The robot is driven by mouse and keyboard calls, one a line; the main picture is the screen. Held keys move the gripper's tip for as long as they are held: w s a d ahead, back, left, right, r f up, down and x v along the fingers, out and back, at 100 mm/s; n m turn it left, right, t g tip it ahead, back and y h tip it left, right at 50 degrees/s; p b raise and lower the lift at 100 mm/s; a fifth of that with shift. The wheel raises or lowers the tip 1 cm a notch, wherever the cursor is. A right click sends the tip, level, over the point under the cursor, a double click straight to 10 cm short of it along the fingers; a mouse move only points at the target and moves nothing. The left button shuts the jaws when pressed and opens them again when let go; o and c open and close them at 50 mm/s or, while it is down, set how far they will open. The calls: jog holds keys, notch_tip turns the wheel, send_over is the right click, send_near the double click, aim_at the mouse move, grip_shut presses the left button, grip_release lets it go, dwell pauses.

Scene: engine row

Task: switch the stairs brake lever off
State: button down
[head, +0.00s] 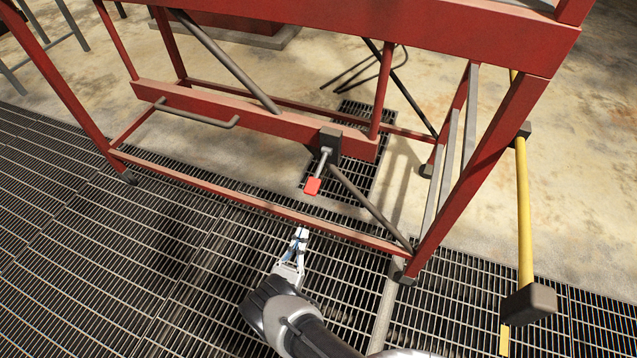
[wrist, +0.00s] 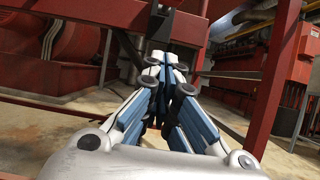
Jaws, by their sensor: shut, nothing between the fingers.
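The brake lever (head: 314,181) has a short metal rod and a red tip, and it hangs from a dark mount (head: 330,141) on the red stairs frame (head: 260,120). In the head view its red end points down and toward me. My gripper (head: 302,233) is shut and empty, in front of the frame's lower bar and a little below the red tip in the picture, apart from it. In the wrist view my gripper's closed fingers (wrist: 164,66) fill the middle and hide what lies straight ahead. I cannot make out the lever there.
The frame's lower red bar (head: 230,200) crosses between my gripper and the lever. A dark diagonal brace (head: 370,208) runs right of the lever. A yellow post (head: 523,210) with a dark foot stands at the right. The grated floor (head: 90,250) is clear at the left.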

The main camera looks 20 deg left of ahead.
jog(key=shift+f, duration=0.15)
jog(key=shift+s, duration=0.15)
jog(key=w+r, duration=0.8)
jog(key=shift+d+r+b, duration=0.3)
jog(key=shift+d+b, duration=0.05)
jog(key=shift+a, duration=0.15)
